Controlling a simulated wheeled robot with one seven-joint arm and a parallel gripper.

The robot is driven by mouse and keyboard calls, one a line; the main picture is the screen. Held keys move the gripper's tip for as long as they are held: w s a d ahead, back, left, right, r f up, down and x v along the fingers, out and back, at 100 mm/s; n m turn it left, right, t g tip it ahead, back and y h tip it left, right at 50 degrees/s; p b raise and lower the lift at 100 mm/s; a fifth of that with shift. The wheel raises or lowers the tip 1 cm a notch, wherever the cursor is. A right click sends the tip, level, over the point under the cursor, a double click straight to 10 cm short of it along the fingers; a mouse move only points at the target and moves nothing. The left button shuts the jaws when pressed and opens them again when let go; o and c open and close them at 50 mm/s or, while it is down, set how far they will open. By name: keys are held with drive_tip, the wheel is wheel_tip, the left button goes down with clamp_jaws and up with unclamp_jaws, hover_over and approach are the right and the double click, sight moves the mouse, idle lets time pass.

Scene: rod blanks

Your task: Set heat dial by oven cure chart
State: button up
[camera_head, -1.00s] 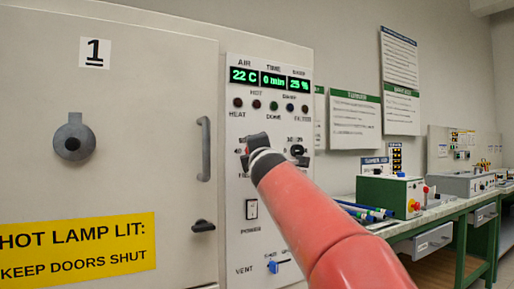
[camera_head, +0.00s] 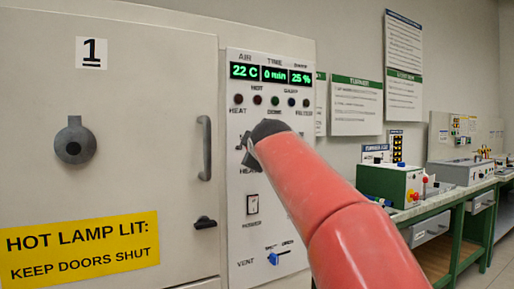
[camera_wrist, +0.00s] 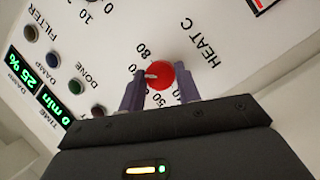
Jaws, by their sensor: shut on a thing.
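The red heat dial (camera_wrist: 161,75) sits on the oven's white panel, beside the label "HEAT C", with a scale of numbers around it. My gripper (camera_wrist: 158,82) is shut on the dial, one finger on each side. In the head view my gripper (camera_head: 266,132) and arm hide the dial. The oven display (camera_head: 272,73) reads 22 C, 0 min and 25 %. Wall charts (camera_head: 356,105) hang at the right; their small print is unreadable.
The oven door (camera_head: 130,160) is shut, with a grey handle (camera_head: 204,148) left of the panel. A green-framed bench (camera_head: 450,215) with equipment stands at the right.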

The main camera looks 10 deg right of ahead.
idle(0.4)
drive_tip(key=o, duration=1)
drive_tip(key=s, duration=0.2)
drive_tip(key=s+b, duration=0.1)
drive_tip(key=s, duration=0.2)
drive_tip(key=s+r, duration=0.1)
drive_tip(key=s, duration=0.1)
drive_tip(key=shift+s+a+b, duration=0.25)
drive_tip(key=shift+s+b, duration=0.05)
